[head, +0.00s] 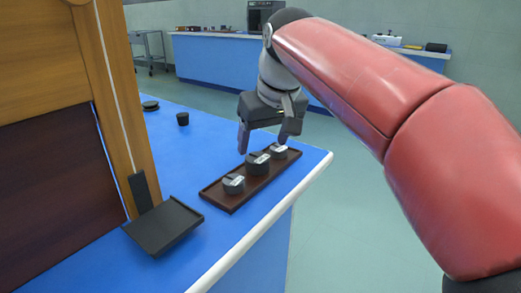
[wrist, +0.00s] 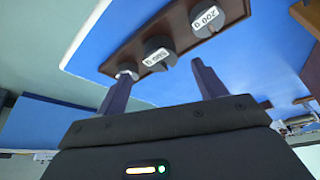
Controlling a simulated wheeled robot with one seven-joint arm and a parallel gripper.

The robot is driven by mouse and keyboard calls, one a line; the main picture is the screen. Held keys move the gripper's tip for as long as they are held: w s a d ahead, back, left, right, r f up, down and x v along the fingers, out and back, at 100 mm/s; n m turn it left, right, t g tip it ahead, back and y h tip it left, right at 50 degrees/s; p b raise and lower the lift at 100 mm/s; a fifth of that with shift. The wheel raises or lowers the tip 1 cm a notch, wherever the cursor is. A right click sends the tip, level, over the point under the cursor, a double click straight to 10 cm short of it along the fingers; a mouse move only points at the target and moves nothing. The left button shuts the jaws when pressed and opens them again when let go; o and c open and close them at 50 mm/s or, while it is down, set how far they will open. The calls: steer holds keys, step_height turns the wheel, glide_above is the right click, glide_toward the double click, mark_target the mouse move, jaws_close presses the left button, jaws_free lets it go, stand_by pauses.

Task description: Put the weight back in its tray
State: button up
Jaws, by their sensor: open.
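A long brown tray (head: 216,196) lies on the blue bench near its right edge. Three grey weights with white labels stand in a row in it: a near one (head: 233,184), a middle one (head: 258,164) and a far one (head: 279,151). In the wrist view the tray (wrist: 110,62) holds a weight labelled 200 g (wrist: 205,20), a middle weight (wrist: 158,50) whose label is hard to read, and a third (wrist: 127,70) partly behind a finger. My gripper (head: 264,143) is open and points down over the far half of the tray. Nothing shows held between its fingers (wrist: 163,72).
A dark flat platform (head: 163,226) stands in front of a wooden cabinet (head: 112,90) on the left. A small black cylinder (head: 183,118) and a black disc (head: 150,105) sit farther back on the bench. Bare bench lies between cylinder and tray. Another blue bench (head: 215,60) stands behind.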

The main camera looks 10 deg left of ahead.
steer(key=v, duration=0.6)
steer(key=s+d+f+m, duration=0.2)
steer(key=d+f, duration=0.1)
steer(key=d, duration=0.6)
steer(key=s+d+f+m+t+h, duration=0.1)
steer(key=s+d+f+m, duration=0.2)
steer(key=s+d+f, duration=0.4)
steer(key=s+d+f+m+t+h, duration=0.1)
steer(key=s+d+f+m+h, duration=0.1)
steer(key=s+d+f, duration=0.5)
steer(key=d+f+m+p, duration=0.1)
steer(key=d+f, duration=0.2)
steer(key=f, duration=0.3)
steer(key=shift+s, duration=0.3)
